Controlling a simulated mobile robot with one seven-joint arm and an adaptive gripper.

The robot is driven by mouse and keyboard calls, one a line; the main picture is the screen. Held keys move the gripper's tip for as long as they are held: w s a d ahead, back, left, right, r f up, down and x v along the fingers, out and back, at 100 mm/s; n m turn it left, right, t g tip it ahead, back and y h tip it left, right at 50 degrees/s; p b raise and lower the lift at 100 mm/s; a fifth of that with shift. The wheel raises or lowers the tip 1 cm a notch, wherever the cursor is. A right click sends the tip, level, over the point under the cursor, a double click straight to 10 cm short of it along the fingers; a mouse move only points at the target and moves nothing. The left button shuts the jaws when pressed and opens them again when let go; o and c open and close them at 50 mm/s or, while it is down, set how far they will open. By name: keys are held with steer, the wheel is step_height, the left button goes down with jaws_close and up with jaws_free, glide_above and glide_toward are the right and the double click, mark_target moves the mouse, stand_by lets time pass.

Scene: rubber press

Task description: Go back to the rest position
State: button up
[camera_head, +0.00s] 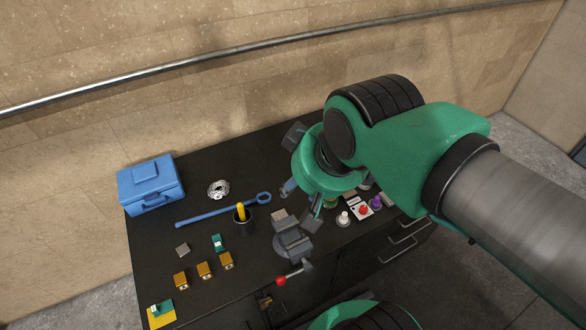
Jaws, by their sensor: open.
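My gripper (303,209) is at the end of my green arm, over the right half of the black bench (188,234). Its fingers are spread open, and I see nothing held between them. My wrist hides part of the bench top and some things there. Below the gripper stands a grey vise (292,243) with a red-knobbed handle (281,281).
A blue toolbox (152,185) stands at the bench's back left, near a silver disc (218,189). Several orange blocks (205,270) sit in front. A metal rail (255,47) runs along the wall.

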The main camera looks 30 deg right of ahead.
steer(key=shift+f, duration=0.15)
step_height(320, 180, down, 17)
steer(key=b, duration=1.7)
steer(key=shift+f, duration=0.1)
step_height(320, 180, down, 12)
steer(key=b, duration=1.2)
